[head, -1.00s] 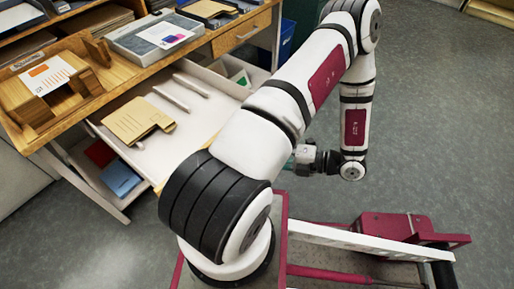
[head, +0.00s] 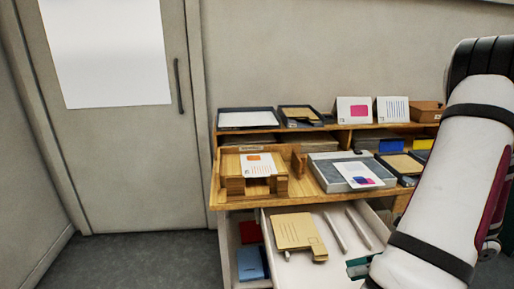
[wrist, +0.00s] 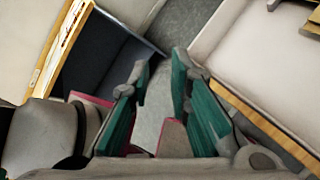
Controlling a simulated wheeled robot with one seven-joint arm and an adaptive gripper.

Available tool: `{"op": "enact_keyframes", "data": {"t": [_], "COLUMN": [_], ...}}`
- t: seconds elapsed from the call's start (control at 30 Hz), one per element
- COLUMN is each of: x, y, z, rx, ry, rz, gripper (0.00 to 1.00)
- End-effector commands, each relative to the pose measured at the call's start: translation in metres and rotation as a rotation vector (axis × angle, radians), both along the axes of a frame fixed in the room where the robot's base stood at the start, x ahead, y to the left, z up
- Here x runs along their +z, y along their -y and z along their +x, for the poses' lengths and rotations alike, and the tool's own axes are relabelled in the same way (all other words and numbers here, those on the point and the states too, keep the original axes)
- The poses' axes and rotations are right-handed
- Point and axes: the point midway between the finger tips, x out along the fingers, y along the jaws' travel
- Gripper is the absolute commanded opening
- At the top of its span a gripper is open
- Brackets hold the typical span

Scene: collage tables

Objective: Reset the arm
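My arm (head: 440,200) fills the right edge of the head view. My gripper (wrist: 160,75) shows in the wrist view with its two green-padded fingers apart and grey floor visible between them; it is open and empty. In the head view a small green part of the gripper (head: 358,268) shows beside my arm, by the right side of the open drawer. The rest of the gripper is hidden or cut off there.
A wooden desk (head: 213,198) with shelves of trays and cards stands ahead. Its open white drawer (head: 325,262) holds a tan folder (head: 297,232) and two pale rods. A door (head: 120,150) is at left, with clear floor (head: 140,262) before it.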

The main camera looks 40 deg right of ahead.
Motion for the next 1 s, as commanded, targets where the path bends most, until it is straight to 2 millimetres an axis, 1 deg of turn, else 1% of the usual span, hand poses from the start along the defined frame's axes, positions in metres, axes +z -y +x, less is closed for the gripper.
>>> {"op": "enact_keyframes", "data": {"t": [0.03,0.2,0.3,0.4,0.53,0.7,0.9,1.0], "x": [0.020,0.065,0.089,0.112,0.138,0.170,0.207,0.224], "y": [-0.012,-0.054,-0.080,-0.105,-0.137,-0.174,-0.211,-0.226], "z": [0.013,0.041,0.051,0.057,0.060,0.055,0.045,0.039], "rx": [0.119,0.500,0.726,0.951,1.244,1.620,2.042,2.229], "ry": [0.021,0.108,0.175,0.251,0.369,0.545,0.787,0.913], "rz": [-0.080,-0.325,-0.467,-0.604,-0.779,-1.008,-1.286,-1.425], "gripper": [0.18,0.18,0.18,0.18,0.18,0.18,0.18,0.18]}}
